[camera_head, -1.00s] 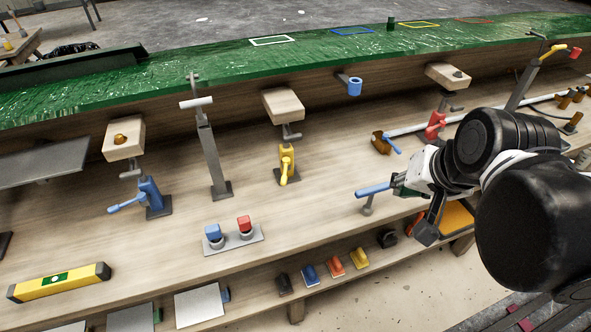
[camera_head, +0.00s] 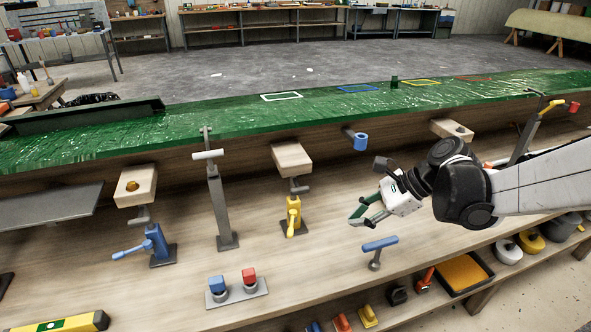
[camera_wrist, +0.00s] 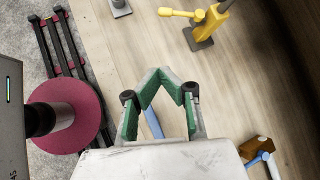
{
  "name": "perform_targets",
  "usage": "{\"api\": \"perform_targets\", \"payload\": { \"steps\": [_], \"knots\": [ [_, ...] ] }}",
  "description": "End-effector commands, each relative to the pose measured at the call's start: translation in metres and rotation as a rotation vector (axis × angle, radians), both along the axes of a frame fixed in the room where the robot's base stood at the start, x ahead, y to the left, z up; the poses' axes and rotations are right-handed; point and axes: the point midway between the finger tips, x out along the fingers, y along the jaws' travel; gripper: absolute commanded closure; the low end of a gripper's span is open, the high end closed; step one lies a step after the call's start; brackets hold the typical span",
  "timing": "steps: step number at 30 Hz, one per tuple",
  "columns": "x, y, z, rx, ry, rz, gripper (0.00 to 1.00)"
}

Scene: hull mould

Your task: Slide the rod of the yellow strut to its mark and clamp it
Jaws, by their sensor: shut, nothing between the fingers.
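The yellow strut (camera_head: 293,216) stands upright on the wooden bench, with a yellow body and lever on a dark foot plate. Above it a short grey rod carries a wooden block (camera_head: 291,159) under the green hull mould. No mark on the rod can be made out. The strut also shows at the top of the wrist view (camera_wrist: 205,22). My gripper (camera_head: 359,218) is shut and empty, to the right of the strut and apart from it. Its green-padded fingers meet at the tips in the wrist view (camera_wrist: 164,76). A blue T-handle (camera_head: 380,243) stands just below my gripper.
A blue strut (camera_head: 154,243) and a grey post (camera_head: 221,205) stand further left. A plate with blue and red buttons (camera_head: 237,292) lies in front. The bench between my gripper and the yellow strut looks clear.

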Motion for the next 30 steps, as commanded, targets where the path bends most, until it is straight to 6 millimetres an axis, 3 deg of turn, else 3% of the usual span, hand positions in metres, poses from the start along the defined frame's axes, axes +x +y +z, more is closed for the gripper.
{"api": "perform_targets", "payload": {
  "steps": [5,14,20,30],
  "knots": [
    [0.017,-0.004,-0.016,0.122,0.133,-0.085,1.00],
    [0.023,-0.002,-0.027,0.192,0.218,-0.126,1.00],
    [0.025,0.017,-0.043,0.191,0.217,-0.123,1.00],
    [0.032,0.066,-0.083,0.191,0.216,-0.122,1.00]
  ]
}}
